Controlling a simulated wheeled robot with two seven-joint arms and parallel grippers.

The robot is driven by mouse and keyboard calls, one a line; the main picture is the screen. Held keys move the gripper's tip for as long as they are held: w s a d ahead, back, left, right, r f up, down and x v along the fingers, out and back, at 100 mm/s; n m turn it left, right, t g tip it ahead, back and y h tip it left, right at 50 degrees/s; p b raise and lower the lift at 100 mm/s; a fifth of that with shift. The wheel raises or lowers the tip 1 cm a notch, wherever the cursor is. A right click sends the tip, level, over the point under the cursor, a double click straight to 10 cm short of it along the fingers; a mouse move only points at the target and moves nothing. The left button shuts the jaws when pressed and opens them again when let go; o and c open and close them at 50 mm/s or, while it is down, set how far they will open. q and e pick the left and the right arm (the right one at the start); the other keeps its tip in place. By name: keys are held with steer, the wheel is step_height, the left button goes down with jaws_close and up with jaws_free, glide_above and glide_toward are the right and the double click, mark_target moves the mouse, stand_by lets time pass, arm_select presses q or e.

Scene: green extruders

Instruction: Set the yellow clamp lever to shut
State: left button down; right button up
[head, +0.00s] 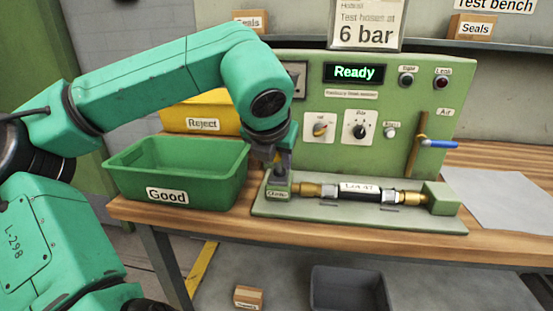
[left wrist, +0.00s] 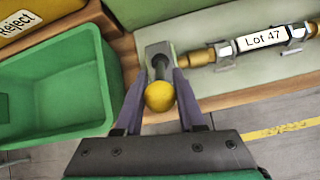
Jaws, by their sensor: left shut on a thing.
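The clamp lever shows in the left wrist view as a dark rod ending in a round yellow knob (left wrist: 159,96). It rises from the clamp block (left wrist: 151,50) at the left end of the hose fixture. My left gripper (left wrist: 160,88) is shut on the lever, one finger on each side near the knob. In the head view my left gripper (head: 279,166) reaches down over the labelled clamp (head: 277,194) and hides the knob. I cannot tell the lever's exact setting. My right gripper is not in view.
A hose (head: 360,193) with brass ends lies in the fixture. The green Good bin (head: 215,190) stands close left of the clamp, the yellow Reject bin (head: 176,112) behind it. The test panel (head: 310,90) reads Ready. A blue-handled Air valve (head: 438,143) is at right.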

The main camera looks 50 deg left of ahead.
arm_select(q)
steer(key=c, duration=0.5)
jaws_free()
steer(key=shift+f, duration=0.1)
steer(key=shift+c, duration=0.2)
steer(key=shift+s+d+r, duration=0.1)
steer(key=shift+r, duration=0.2)
steer(key=p+v, duration=0.1)
steer(key=v, duration=1.3)
steer(key=shift+p, duration=0.35)
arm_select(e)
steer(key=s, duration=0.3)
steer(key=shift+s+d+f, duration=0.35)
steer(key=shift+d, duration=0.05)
arm_select(q)
steer(key=shift+d, duration=0.1)
